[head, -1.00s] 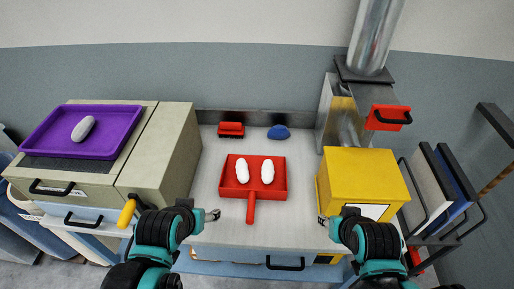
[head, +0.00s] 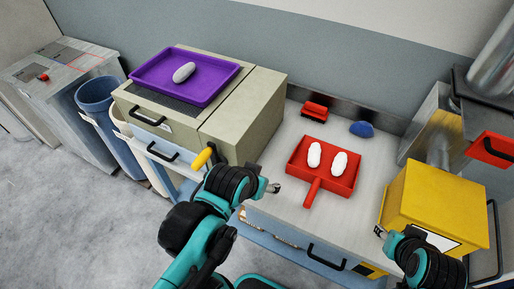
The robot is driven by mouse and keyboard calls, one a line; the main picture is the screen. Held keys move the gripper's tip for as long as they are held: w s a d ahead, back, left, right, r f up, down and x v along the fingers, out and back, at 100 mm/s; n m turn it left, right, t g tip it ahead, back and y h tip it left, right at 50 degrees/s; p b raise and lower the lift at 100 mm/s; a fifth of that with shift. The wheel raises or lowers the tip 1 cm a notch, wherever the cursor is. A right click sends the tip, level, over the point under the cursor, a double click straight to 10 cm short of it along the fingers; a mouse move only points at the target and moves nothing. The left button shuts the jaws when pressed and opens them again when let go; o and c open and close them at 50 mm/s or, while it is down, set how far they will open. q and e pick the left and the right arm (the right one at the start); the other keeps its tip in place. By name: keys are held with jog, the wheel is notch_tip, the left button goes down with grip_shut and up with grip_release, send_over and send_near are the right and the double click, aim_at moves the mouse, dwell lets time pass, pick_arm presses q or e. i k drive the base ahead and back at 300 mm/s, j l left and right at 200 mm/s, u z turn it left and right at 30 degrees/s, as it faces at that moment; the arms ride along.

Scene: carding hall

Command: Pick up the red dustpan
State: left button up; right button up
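The red dustpan (head: 325,188) lies flat on the light worktop, its handle pointing toward me. Two white oval rolls (head: 314,155) lie in its pan. My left gripper (head: 275,188) is over the worktop's front edge, left of the dustpan handle and apart from it. My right gripper (head: 379,231) is right of the dustpan, close to the front of the yellow box, and apart from the dustpan. Both grippers are small in view; neither visibly holds anything, and the finger gap is too small to judge.
A beige cabinet (head: 243,118) bears a purple tray (head: 144,75) with a white roll. A yellow box (head: 437,203) stands on the right. A red brush (head: 314,110) and a blue object (head: 361,129) lie at the back. Blue bins (head: 97,95) stand on the left.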

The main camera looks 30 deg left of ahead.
aim_at(321, 172)
jog(key=k+j+u, duration=0.2)
jog(key=k+u, duration=0.15)
jog(key=u, duration=0.15)
jog(key=k+j+u, duration=0.6)
jog(key=j+u, duration=0.2)
jog(key=u, duration=0.15)
jog(key=i+l, duration=0.1)
jog(key=l, duration=0.4)
jog(key=i+l+u, duration=0.1)
jog(key=l, duration=0.4)
jog(key=i+l, duration=0.1)
jog(key=l, duration=0.45)
jog(key=i+l, duration=0.1)
jog(key=l, duration=0.4)
jog(key=u, duration=0.05)
